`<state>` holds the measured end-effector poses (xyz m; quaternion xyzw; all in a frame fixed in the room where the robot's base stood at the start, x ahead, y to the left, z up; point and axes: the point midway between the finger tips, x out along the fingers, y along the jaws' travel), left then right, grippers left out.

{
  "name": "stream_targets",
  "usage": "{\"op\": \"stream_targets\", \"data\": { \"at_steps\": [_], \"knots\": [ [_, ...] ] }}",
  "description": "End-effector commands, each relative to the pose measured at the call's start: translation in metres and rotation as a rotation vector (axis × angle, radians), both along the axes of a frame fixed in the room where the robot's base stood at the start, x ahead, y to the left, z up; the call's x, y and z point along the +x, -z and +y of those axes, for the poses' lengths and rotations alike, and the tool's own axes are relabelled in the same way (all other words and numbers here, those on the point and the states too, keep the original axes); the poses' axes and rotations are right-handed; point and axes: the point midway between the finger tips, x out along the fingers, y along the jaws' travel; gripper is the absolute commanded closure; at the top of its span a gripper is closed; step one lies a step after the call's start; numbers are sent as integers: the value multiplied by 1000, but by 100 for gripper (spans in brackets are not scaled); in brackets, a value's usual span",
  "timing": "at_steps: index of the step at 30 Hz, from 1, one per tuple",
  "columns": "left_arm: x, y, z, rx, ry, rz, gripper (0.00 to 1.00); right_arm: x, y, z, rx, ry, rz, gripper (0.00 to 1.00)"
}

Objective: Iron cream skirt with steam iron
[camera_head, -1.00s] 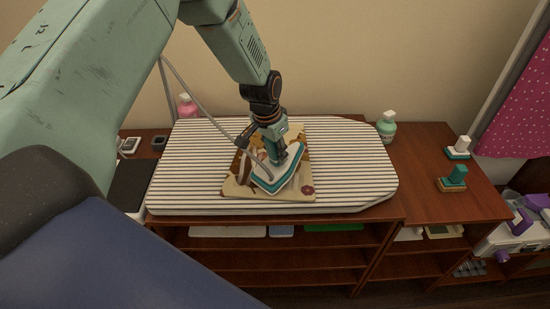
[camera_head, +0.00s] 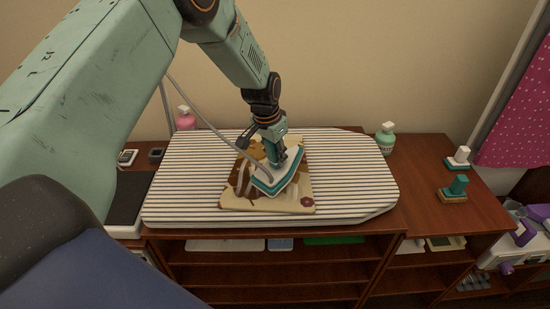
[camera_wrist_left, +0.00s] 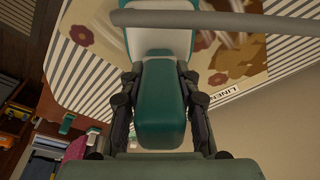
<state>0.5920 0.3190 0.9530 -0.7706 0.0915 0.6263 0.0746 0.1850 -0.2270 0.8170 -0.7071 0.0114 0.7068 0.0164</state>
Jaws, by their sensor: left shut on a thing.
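The steam iron (camera_head: 277,181) is teal and white, with a grey hose running up from it. It rests on or just above the cream skirt (camera_head: 235,200), which lies flat and has brown flower prints. The skirt lies on the striped ironing board (camera_head: 352,175). My left gripper (camera_head: 273,152) is shut on the iron's handle from above. In the left wrist view the teal handle (camera_wrist_left: 160,105) sits between the two dark fingers, with the skirt (camera_wrist_left: 240,60) behind. The iron hides the middle of the skirt. My right gripper does not show.
A pink bottle (camera_head: 185,121) and a green bottle (camera_head: 386,140) stand behind the board. Bare wooden tabletop (camera_head: 425,165) lies right of the board. Shelves (camera_head: 280,270) are below.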

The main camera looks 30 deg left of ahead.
Motion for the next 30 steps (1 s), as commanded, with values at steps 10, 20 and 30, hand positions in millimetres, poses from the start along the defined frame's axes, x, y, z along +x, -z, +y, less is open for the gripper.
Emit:
{"op": "stream_targets", "data": {
  "at_steps": [10,20,30],
  "knots": [
    [8,0,4,1,-1,-2,100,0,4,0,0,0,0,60],
    [27,-2,13,0,0,-2,100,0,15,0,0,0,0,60],
    [29,-4,14,0,0,-3,100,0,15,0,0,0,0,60]
  ]
}}
